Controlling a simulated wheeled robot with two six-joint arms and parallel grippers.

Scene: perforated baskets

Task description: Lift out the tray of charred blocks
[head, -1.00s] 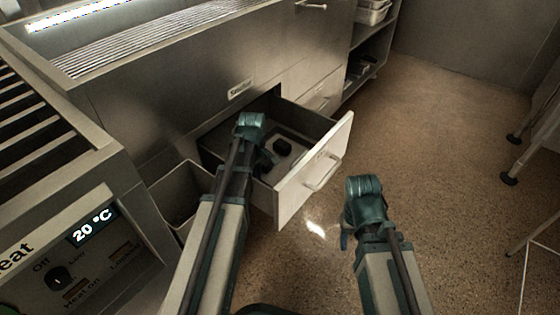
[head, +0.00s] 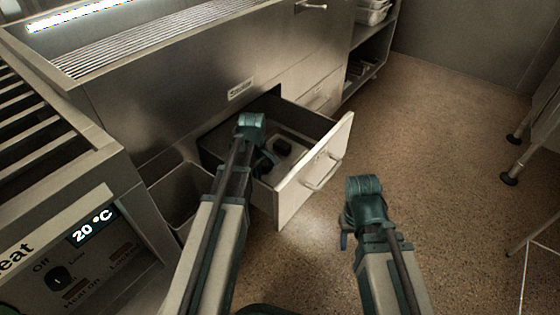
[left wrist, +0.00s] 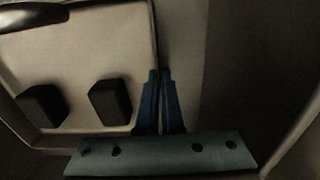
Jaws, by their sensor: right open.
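The pale tray (left wrist: 75,65) lies inside the open drawer, with two black charred blocks (left wrist: 110,100) showing on it in the left wrist view. In the head view a dark block (head: 282,145) shows on the tray, and my left arm hides part of the tray. My left gripper (left wrist: 161,102) reaches down into the drawer, its two blue fingers close together on the tray's right rim in the left wrist view. My right gripper (head: 345,238) is open and empty above the floor, to the right of the drawer; its fingers are mostly hidden.
The drawer (head: 317,172) stands pulled out from the metal counter (head: 170,95), its pale front and handle facing right. An open bin (head: 182,195) is left of it. A heating unit (head: 60,240) reading 20 °C stands at the left.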

